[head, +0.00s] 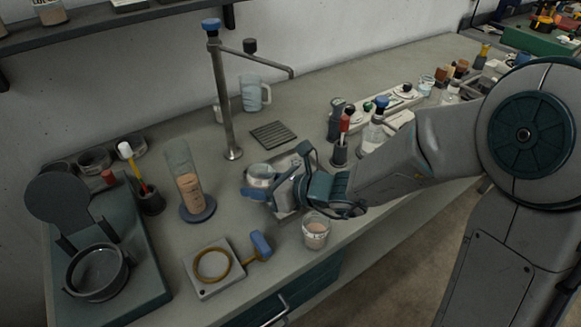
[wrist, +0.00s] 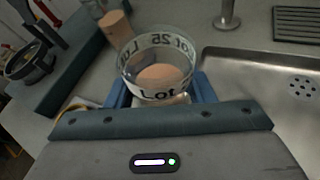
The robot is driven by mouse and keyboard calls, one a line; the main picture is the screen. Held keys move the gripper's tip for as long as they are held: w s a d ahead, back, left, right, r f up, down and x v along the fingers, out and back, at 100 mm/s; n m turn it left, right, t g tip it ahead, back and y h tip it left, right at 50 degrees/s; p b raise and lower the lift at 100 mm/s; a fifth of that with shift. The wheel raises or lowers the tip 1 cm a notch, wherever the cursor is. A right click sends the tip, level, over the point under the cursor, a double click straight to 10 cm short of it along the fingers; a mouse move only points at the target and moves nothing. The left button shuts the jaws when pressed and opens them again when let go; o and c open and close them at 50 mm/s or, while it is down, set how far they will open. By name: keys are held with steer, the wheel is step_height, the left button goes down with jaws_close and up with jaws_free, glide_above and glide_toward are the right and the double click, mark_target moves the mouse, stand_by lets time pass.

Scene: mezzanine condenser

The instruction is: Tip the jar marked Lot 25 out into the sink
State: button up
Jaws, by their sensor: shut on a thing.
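The jar marked Lot 25 (wrist: 158,68) is a clear glass jar with a white label band and a pinkish-tan content inside. It looks roughly upright. My gripper (wrist: 160,100) is shut on it, with blue fingers on either side. In the head view the jar (head: 260,175) is at the tip of my gripper (head: 272,190), partly hidden by it. The steel sink (wrist: 255,75) with its drain holes lies to the right of the jar in the wrist view. In the head view my gripper and arm hide most of the sink.
Another jar (head: 316,233) with pinkish content stands near the counter's front edge. A tap (head: 224,100) rises behind the sink. Bottles (head: 373,130) stand at right.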

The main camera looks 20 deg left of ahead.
mark_target(272, 169)
steer(key=shift+w+d+r+m+p, duration=0.15)
steer(key=shift+w+r+m+p, duration=0.35)
steer(key=shift+p, duration=0.75)
steer(key=shift+w+d+f+m+g+y+p, duration=0.25)
steer(key=shift+w+f+m+g+y+p, duration=0.25)
steer(key=shift+m+p, duration=0.2)
steer(key=shift+w+d+f+m+g+y+p, duration=0.25)
steer(key=shift+w+f+m+g+y+p, duration=0.2)
steer(key=shift+m+p, duration=0.25)
steer(key=shift+w+r, duration=0.1)
steer(key=shift+r, duration=0.05)
steer(key=shift+r+m+g+y+p, duration=0.25)
steer(key=shift+r+m+y+p, duration=0.2)
steer(key=shift+m+p, duration=0.6)
steer(key=shift+w+r+m+g+y+p, duration=0.2)
steer(key=shift+r+m+y, duration=0.25)
steer(key=shift+m, duration=0.4)
steer(key=shift+s+r+m+g+y+p, duration=0.1)
steer(key=shift+r+m+y+p, duration=0.25)
steer(key=shift+m, duration=0.45)
steer(key=shift+w+d+f+m+y+b, duration=0.15)
steer(key=shift+w+f+m+b, duration=0.05)
steer(key=shift+w+m+b, duration=0.2)
steer(key=shift+w+d+f+m+y+b, duration=0.2)
steer(key=shift+m+b, duration=0.1)
steer(key=shift+m, duration=0.2)
stand_by(0.8)
steer(key=shift+w+r+m+p, duration=0.1)
steer(key=shift+r+m+p, duration=0.25)
steer(key=shift+p, duration=0.45)
